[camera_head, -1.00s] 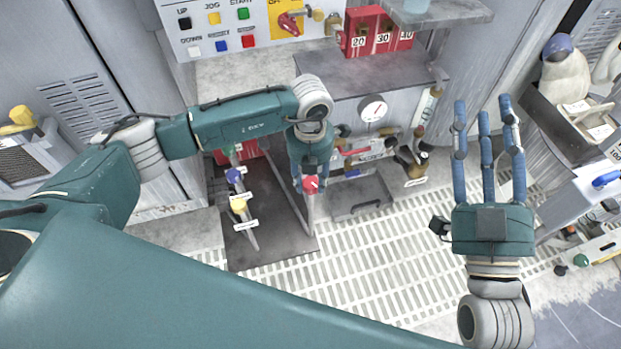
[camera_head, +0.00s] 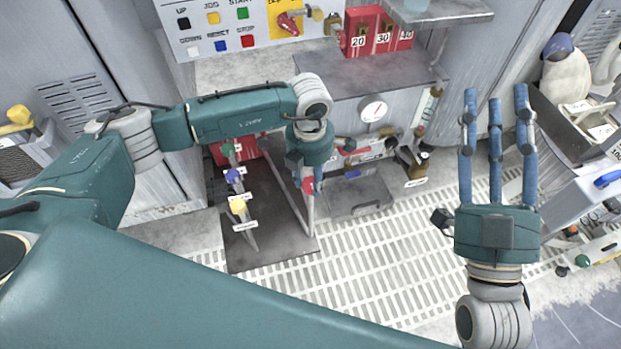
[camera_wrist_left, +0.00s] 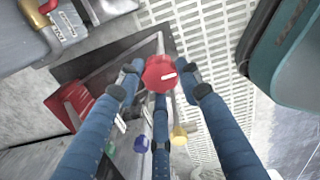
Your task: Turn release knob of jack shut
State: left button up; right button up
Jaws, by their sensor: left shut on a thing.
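A red knob (camera_wrist_left: 160,74) with a white mark on its face sits between the fingers of my left gripper (camera_wrist_left: 161,80) in the left wrist view. The mark lies nearly level there, tilted slightly. In the head view the knob (camera_head: 308,186) is mostly hidden by my left gripper (camera_head: 307,180), which points down onto it, shut on it. A thin grey post runs down just below the knob. My right gripper (camera_head: 496,105) is open and empty, fingers pointing up the picture, well to the right of the knob.
A dark plate (camera_head: 265,240) carries yellow (camera_head: 238,206), blue (camera_head: 232,175) and green knobs left of my left gripper. A grey box (camera_head: 355,194) and a gauge (camera_head: 373,108) are to its right. Slatted floor (camera_head: 375,270) lies clear in front.

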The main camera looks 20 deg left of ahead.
aim_at(308, 184)
pick_arm(q)
jog(key=shift+s+a+f, duration=0.15)
jog(key=shift+s+f, duration=0.05)
jog(key=shift+s, duration=0.2)
jog(key=o, duration=1)
jog(key=shift+o, duration=0.6)
jog(key=shift+r, duration=0.1)
jog(key=shift+w, duration=0.1)
jog(key=shift+r, duration=0.2)
jog(key=shift+w+r, duration=0.15)
jog(key=shift+r, duration=0.2)
notch_tip(308, 184, up, 11)
